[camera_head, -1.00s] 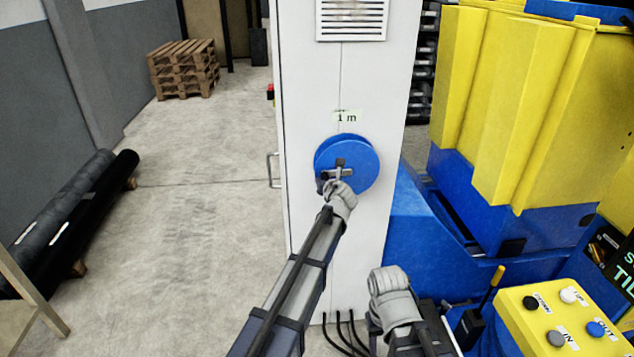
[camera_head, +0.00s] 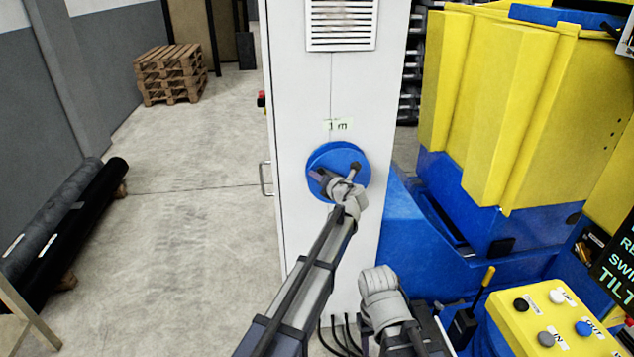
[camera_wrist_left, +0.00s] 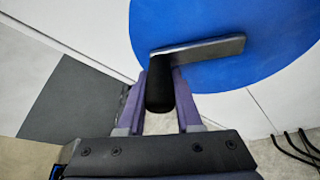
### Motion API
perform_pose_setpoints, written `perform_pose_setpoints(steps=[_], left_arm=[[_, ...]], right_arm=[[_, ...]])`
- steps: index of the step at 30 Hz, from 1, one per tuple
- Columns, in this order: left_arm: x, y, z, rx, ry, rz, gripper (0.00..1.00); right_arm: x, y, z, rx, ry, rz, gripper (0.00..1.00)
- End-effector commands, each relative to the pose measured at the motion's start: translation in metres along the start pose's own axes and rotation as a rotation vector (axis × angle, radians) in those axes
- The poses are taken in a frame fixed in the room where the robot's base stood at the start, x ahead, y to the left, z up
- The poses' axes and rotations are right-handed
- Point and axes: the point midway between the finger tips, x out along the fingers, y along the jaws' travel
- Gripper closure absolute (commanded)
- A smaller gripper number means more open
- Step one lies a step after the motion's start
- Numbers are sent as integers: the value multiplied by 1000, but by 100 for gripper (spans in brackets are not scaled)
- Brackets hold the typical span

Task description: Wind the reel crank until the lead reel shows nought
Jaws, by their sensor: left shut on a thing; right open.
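The blue lead reel (camera_head: 325,157) is on the front of a white cabinet. A pale label (camera_head: 338,125) above it reads "1 m". My left gripper (camera_head: 335,184) is at the reel's face, shut on the crank's black handle. In the left wrist view the black handle (camera_wrist_left: 159,95) sits between the two fingers of my left gripper (camera_wrist_left: 160,100), and the grey crank arm (camera_wrist_left: 205,48) runs right from it across the blue reel (camera_wrist_left: 210,20). My right gripper (camera_head: 380,285) is low in front of the cabinet, away from the reel; its fingers are hard to make out.
The white cabinet (camera_head: 290,100) has a vent above and a handle on its left side. A yellow button box (camera_head: 555,325) and a blue and yellow machine (camera_head: 500,110) stand at the right. Black rolls (camera_head: 65,220) and pallets (camera_head: 168,72) are at the left. Open floor lies between.

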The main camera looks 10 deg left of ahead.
Motion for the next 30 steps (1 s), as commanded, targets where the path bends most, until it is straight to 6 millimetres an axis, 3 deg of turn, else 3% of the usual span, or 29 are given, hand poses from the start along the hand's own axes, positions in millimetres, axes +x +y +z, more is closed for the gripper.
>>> perform_pose_setpoints(steps=[15, 30], left_arm=[[-14, 1, 37, 423, -19, 179, 100], [-22, -4, 54, 632, -28, 269, 100]], right_arm=[[4, 0, 0, 0, 0, 0, 50], [12, -1, -1, 0, 0, 0, 50]])
